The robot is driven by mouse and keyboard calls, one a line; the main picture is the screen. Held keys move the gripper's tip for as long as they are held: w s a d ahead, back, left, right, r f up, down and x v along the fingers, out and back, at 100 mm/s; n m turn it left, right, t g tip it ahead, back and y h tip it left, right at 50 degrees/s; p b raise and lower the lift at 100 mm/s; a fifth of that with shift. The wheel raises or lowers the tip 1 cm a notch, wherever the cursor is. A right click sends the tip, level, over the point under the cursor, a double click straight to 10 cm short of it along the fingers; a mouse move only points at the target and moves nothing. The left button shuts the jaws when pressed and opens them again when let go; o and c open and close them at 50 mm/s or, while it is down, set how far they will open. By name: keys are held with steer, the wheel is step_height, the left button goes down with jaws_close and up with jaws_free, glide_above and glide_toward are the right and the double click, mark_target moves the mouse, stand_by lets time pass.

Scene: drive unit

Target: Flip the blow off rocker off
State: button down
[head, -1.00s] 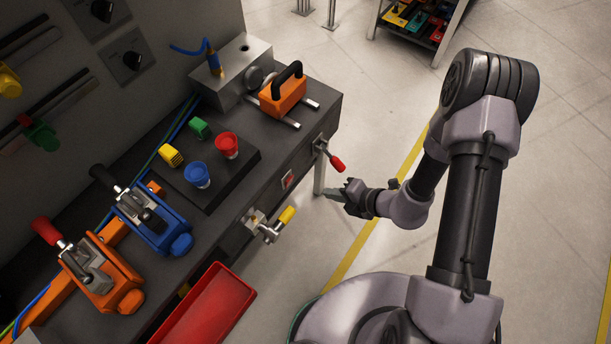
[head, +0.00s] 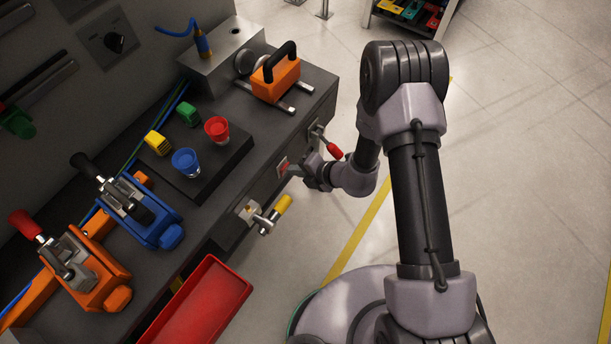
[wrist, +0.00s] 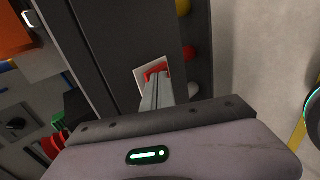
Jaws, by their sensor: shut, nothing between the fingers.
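The rocker (head: 283,166) is a small red switch in a pale plate on the front face of the bench. In the wrist view, the red rocker (wrist: 156,68) shows just beyond my fingertips, partly hidden by them. My gripper (head: 293,172) is shut and empty, its fingers pointing at the rocker from the right. In the wrist view, the closed fingers (wrist: 160,80) overlap the lower part of the plate (wrist: 139,77). I cannot tell whether the tips touch the rocker, or which way it is tipped.
A red-handled lever (head: 334,151) sits close to the right of my gripper on the bench front. A yellow-handled valve (head: 282,204) is to the lower left. A red tray (head: 207,303) stands below. The floor on the right is clear.

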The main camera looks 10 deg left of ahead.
steer(key=shift+a, duration=0.1)
steer(key=shift+w+a+r+p, duration=0.15)
steer(key=shift+a+r+p, duration=0.05)
steer(key=shift+a+p, duration=0.1)
steer(key=shift+r, duration=0.1)
steer(key=shift+r+p, duration=0.75)
steer(key=shift+p, duration=0.05)
